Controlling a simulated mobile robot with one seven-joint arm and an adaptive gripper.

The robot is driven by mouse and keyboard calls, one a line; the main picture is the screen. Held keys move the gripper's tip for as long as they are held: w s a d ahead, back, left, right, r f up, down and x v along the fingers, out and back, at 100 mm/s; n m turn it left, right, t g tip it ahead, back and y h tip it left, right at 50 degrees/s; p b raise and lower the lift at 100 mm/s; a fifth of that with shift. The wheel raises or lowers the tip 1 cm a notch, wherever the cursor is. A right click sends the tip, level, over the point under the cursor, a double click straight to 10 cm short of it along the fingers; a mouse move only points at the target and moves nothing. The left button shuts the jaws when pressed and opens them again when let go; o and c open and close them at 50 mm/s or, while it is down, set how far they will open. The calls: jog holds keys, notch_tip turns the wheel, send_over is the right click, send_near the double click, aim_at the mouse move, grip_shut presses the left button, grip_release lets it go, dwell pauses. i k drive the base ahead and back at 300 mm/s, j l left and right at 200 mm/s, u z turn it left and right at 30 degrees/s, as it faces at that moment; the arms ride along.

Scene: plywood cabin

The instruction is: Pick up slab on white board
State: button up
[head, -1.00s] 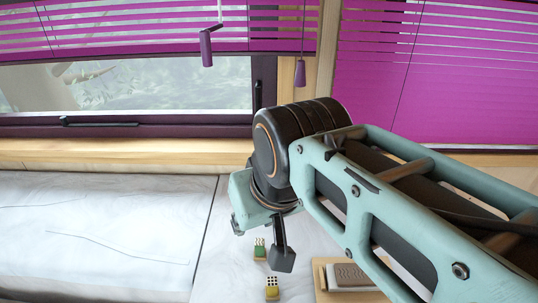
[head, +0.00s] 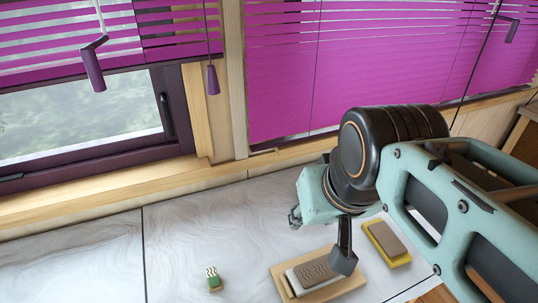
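A brown slab (head: 315,272) with wavy dark lines lies on a white board (head: 293,282), which rests on a light wooden tray (head: 340,290) at the bottom centre of the head view. My gripper (head: 343,260) hangs down from the teal and black arm. One dark fingertip shows, overlapping the slab's right end in the picture. I cannot tell whether it touches the slab or is above it. The other finger is hidden, so its opening cannot be judged.
A second brown slab (head: 386,238) lies on a yellow board (head: 399,261) to the right.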

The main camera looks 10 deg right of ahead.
aim_at(312, 275)
jog(key=z, duration=0.3)
jog(key=u, duration=0.45)
jog(key=l+u, duration=0.15)
jog(key=u, duration=0.8)
jog(key=l+u, duration=0.1)
jog(key=u, duration=0.4)
jog(key=k+l+u, duration=0.2)
jog(key=u, duration=0.25)
jog(key=k+l+u, duration=0.2)
jog(key=u, duration=0.25)
jog(key=k+l+u, duration=0.15)
jog(key=k, duration=0.2)
jog(key=k+u, duration=0.15)
jog(key=k, duration=0.2)
jog(key=k+l+u, duration=0.1)
jog(key=k+u, duration=0.35)
jog(key=i+z, duration=0.1)
jog(key=z, duration=0.35)
